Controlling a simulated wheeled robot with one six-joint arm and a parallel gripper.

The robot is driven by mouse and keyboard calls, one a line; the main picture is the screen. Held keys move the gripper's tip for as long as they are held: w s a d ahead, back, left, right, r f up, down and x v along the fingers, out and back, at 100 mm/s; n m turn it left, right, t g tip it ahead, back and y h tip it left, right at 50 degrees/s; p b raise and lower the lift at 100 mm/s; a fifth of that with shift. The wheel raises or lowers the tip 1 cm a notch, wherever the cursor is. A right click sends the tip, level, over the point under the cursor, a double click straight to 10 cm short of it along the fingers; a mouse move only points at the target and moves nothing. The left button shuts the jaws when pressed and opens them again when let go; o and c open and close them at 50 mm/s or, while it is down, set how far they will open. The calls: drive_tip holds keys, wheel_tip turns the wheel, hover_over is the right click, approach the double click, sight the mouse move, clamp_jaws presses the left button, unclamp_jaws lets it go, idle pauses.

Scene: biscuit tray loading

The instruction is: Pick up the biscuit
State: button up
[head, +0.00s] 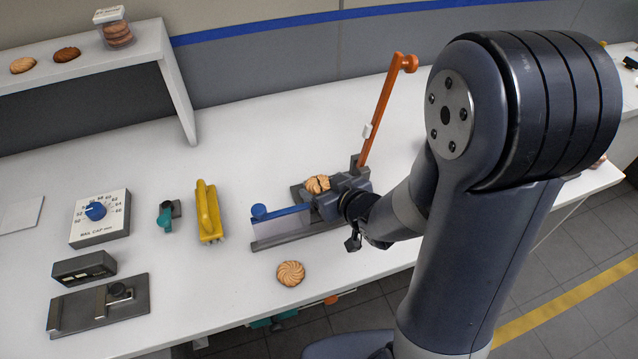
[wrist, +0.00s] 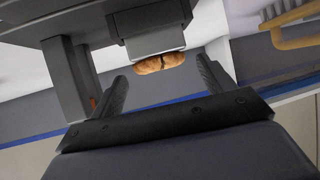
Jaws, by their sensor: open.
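A golden biscuit (head: 317,185) with a dark split across it sits at the grey fixture (head: 290,236) on the white table. It also shows in the wrist view (wrist: 158,63), edge-on against a grey block (wrist: 150,45). My gripper (head: 328,199) is right beside this biscuit in the head view and partly hides the fixture. In the wrist view my gripper (wrist: 162,80) is open, with a finger on either side of the biscuit and a gap to each. A second round, swirled biscuit (head: 290,273) lies flat on the table, nearer the front edge.
An orange lever (head: 386,110) stands up behind the fixture, and a blue-handled bar (head: 282,212) lies at its left. A yellow tool (head: 209,212), a dial box (head: 100,217) and grey blocks stand further left. A shelf (head: 85,68) holds biscuits and a jar.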

drive_tip(key=shift+w+a+f, duration=0.2)
drive_tip(key=shift+w, duration=0.1)
drive_tip(key=shift+c, duration=0.5)
drive_tip(key=c, duration=0.7)
drive_tip(key=shift+r, duration=0.1)
